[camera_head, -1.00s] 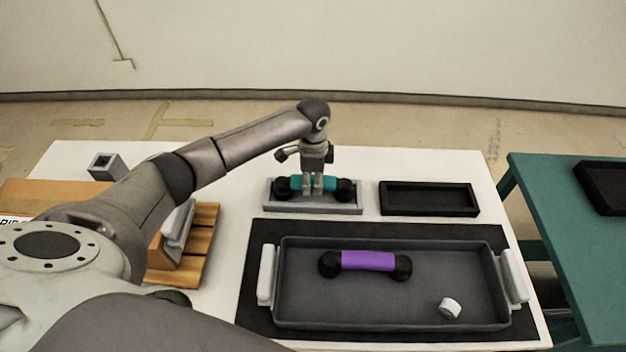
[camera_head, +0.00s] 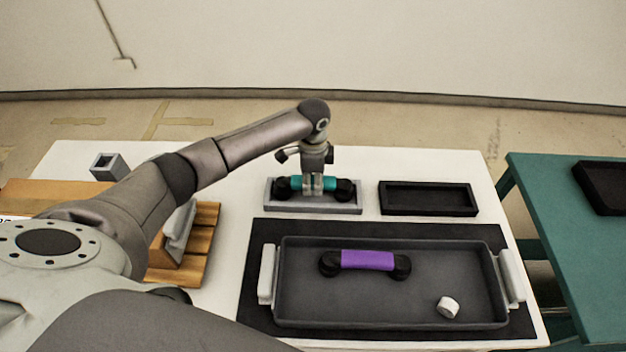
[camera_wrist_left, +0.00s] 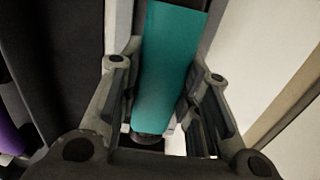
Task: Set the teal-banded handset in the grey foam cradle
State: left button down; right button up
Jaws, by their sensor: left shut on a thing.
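The teal-banded handset (camera_head: 297,184) has black ends and a teal middle. It lies lengthwise in or just over the grey foam cradle (camera_head: 313,209) at the back of the white table; I cannot tell whether it rests on the bottom. My left gripper (camera_head: 313,190) points down and is shut on its teal band. In the left wrist view the teal band (camera_wrist_left: 168,65) runs between the two fingers (camera_wrist_left: 160,112). The gripper hides part of the band in the head view. My right gripper is not in view.
An empty black cradle (camera_head: 428,212) stands right of the grey one. In front, a dark tray (camera_head: 400,315) with white handles holds a purple-banded handset (camera_head: 367,260) and a small white cylinder (camera_head: 448,307). A wooden stand (camera_head: 205,232) is at left, a teal table (camera_head: 570,220) at right.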

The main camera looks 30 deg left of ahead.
aim_at(313, 179)
pick_arm(q)
jog(key=shift+r+p, duration=0.1)
jog(key=shift+p, duration=0.3)
dwell(0.3)
jog(key=shift+f+b, duration=0.35)
jog(key=shift+f, duration=0.3)
jog(key=c, duration=1.3)
grip_release()
jog(key=shift+c, duration=0.2)
notch_tip(313, 179, up, 2)
jog(key=shift+r+p, duration=0.2)
jog(key=shift+p, duration=1.05)
notch_tip(313, 179, up, 9)
jog(key=p, duration=0.9)
jog(key=shift+f, duration=0.2)
